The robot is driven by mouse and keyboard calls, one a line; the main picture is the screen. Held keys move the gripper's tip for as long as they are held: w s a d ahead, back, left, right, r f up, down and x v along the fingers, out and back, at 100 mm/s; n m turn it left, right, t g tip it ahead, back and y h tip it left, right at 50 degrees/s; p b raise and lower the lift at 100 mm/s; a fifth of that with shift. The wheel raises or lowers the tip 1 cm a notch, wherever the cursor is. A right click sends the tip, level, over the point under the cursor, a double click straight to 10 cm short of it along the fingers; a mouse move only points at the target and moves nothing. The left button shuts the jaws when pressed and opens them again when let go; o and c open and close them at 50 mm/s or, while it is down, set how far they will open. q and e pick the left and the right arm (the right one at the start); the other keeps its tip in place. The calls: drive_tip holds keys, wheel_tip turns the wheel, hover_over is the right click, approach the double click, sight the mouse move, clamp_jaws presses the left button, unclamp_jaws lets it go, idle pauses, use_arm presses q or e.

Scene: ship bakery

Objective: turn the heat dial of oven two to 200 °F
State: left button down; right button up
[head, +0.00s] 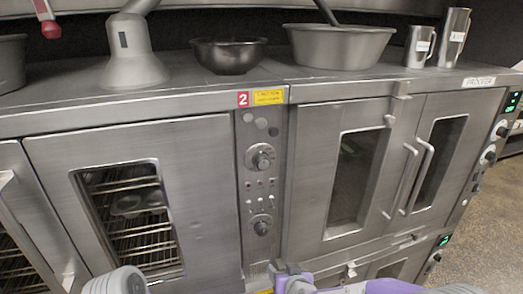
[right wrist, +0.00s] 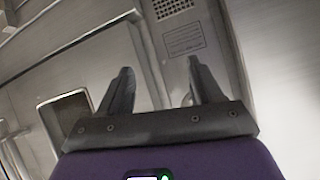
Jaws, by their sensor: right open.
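Oven two has a red "2" label (head: 243,99) at the top of its narrow control panel. An upper round dial (head: 262,157) and a lower round dial (head: 261,224) sit on that panel. Their scale markings are too small to read. My right gripper (head: 283,268) is at the bottom of the head view, below the lower dial. In the right wrist view its two dark fingers (right wrist: 159,64) stand apart with nothing between them. They are in front of a steel panel with a vent grille (right wrist: 174,6) and a printed label (right wrist: 185,38). No dial shows there.
A windowed oven door (head: 205,190) is left of the panel, and double doors with handles (head: 418,175) are right of it. On top stand a dark bowl (head: 229,55), a large basin (head: 339,47) and two metal cups (head: 420,46). A grey part of mine shows at lower left.

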drive_tip(key=w+a+r+t+y+p, duration=0.1)
drive_tip(key=a+r+t+p, duration=0.2)
drive_tip(key=r, duration=1.7)
drive_tip(key=t, duration=0.3)
approach(264, 165)
drive_tip(key=w, duration=0.1)
use_arm(q)
wheel_tip(264, 165, up, 5)
drive_tip(key=shift+w+f+p, duration=0.1)
drive_tip(key=shift+w+p, duration=0.05)
drive_tip(key=shift+p, duration=0.25)
use_arm(e)
drive_tip(key=shift+y, duration=0.4)
drive_tip(key=x, duration=0.7)
drive_tip(key=shift+w+f, duration=0.15)
drive_tip(key=shift+w, duration=0.2)
drive_tip(key=c, duration=1.1)
drive_tip(key=shift+o, duration=0.2)
use_arm(q)
drive_tip(key=shift+f, duration=0.1)
